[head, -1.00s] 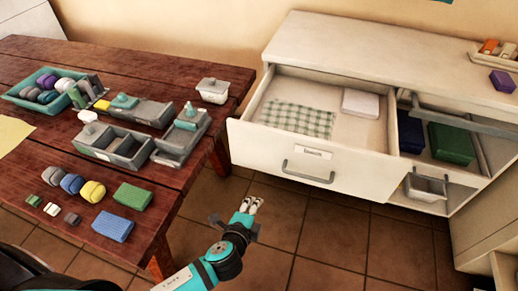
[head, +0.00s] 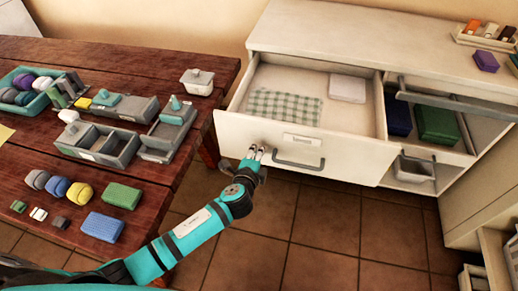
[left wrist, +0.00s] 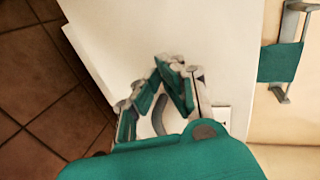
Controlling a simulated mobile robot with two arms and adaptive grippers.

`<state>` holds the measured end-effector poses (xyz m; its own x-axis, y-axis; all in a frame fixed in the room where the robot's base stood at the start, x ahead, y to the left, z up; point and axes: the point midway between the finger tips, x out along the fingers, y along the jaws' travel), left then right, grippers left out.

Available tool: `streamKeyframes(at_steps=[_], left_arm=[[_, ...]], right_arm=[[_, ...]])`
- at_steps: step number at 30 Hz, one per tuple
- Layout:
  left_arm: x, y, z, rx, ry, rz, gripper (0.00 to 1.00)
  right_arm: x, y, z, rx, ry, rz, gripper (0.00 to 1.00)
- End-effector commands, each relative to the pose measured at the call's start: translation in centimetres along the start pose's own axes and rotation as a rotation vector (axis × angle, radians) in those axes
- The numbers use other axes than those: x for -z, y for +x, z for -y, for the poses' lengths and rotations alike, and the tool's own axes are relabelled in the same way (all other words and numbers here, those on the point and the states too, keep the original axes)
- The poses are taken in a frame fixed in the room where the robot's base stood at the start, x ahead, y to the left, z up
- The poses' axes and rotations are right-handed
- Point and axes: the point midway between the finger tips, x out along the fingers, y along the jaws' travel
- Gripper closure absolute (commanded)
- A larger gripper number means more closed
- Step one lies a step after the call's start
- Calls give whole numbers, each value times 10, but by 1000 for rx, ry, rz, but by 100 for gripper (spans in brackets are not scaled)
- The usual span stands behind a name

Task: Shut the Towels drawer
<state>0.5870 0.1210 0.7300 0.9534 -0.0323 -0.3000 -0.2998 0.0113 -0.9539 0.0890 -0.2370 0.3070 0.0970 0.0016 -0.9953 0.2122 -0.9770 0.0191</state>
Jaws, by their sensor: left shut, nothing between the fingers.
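The Towels drawer (head: 235,132) is pulled well out of the white cabinet in the head view. It has a label (head: 301,140) and a grey bar handle (head: 298,163) on its front. A green checked towel (head: 284,106) and a white folded towel (head: 348,88) lie inside. My left gripper (head: 256,153) is shut and empty, at the left part of the drawer front, left of the handle. In the left wrist view my gripper (left wrist: 172,72) is close over the white drawer front (left wrist: 190,25); I cannot tell whether it touches. My right gripper is not in view.
A wooden table (head: 157,200) with trays, soaps and sponges stands to the left. The cabinet's open compartment (head: 468,130) with dark blue and green folded items is to the right of the drawer. Tiled floor (head: 330,235) is clear in front.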

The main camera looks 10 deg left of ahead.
Motion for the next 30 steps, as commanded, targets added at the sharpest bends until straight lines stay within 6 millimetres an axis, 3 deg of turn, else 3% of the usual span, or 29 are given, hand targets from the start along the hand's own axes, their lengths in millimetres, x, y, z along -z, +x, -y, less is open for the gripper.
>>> streamKeyframes(at_steps=[15, 24, 30], left_arm=[[0, 11, 3, -1, -1, 0, 100], [1, 52, 16, 1, -2, 0, 100], [0, 54, 17, 0, -1, 0, 100]], right_arm=[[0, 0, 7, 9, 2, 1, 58], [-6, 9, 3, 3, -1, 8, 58], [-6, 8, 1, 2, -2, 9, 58]])
